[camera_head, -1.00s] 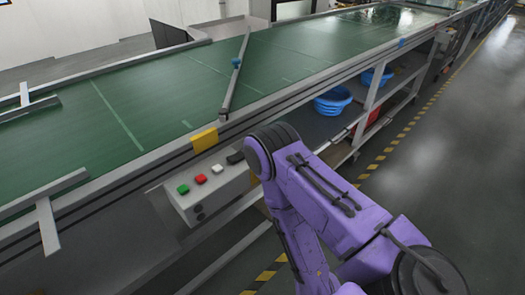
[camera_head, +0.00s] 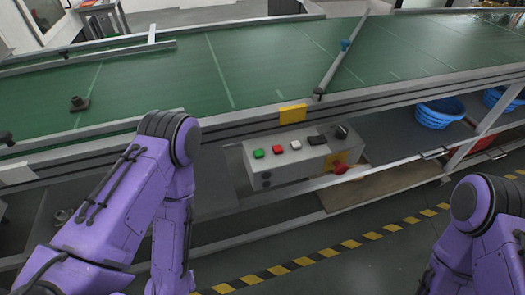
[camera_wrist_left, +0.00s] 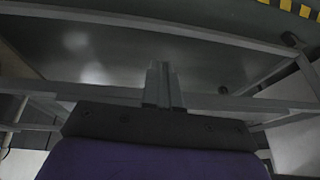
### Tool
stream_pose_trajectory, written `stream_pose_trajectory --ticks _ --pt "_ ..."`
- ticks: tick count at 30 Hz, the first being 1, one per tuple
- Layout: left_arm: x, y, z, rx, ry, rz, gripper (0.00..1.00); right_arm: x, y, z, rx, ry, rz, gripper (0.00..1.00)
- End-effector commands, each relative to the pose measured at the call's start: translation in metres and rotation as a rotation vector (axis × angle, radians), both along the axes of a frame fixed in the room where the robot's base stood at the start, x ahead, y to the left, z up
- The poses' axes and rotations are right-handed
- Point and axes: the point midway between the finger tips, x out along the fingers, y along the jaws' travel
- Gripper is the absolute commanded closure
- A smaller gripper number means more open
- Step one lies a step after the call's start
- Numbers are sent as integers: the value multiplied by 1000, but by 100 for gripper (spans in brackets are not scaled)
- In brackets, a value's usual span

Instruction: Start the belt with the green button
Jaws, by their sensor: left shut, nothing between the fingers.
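The green button (camera_head: 258,153) sits at the left end of the top of a grey control box (camera_head: 300,160) on the near side of the conveyor, in the head view. A red button (camera_head: 278,149) and a white button (camera_head: 295,145) are to its right. The green belt (camera_head: 225,65) runs across behind the box. My left arm stands left of the box; its gripper is hidden in the head view. In the left wrist view my left gripper (camera_wrist_left: 162,85) is shut and empty, below a grey frame. My right arm is at the lower right, its gripper out of view.
A red knob (camera_head: 340,168) on a yellow plate is at the box's lower right. Blue baskets (camera_head: 438,112) stand on the lower shelf at right. Striped floor tape (camera_head: 325,252) crosses the floor in front.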

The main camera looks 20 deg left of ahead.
Motion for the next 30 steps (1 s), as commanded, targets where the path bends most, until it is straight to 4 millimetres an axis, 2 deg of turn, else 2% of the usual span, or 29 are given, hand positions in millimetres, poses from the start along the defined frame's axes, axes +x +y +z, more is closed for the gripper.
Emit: stream_pose_trajectory --ticks 2,5,9,13,17,21,23,27,30 --pt "3 -15 17 -47 -10 52 100 0 0 19 0 0 0 100" --pt "18 -53 51 -167 -41 184 100 0 0 54 0 0 0 100" --pt "63 -113 116 -384 -110 417 100 0 0 103 0 0 0 100" --pt "114 -146 182 -562 -183 600 100 0 0 139 0 0 0 100" --pt "167 -160 251 -719 -259 755 100 0 0 169 0 0 0 100" --pt "214 -159 320 -857 -336 885 100 0 0 195 -1 0 0 100" --pt "230 -155 347 -907 -366 932 100 0 0 205 -1 0 0 100" --pt "265 -154 392 -1059 -389 1069 100 0 0 207 -1 0 0 100" --pt "278 -152 414 -1126 -396 1126 100 0 0 210 -1 0 0 100"
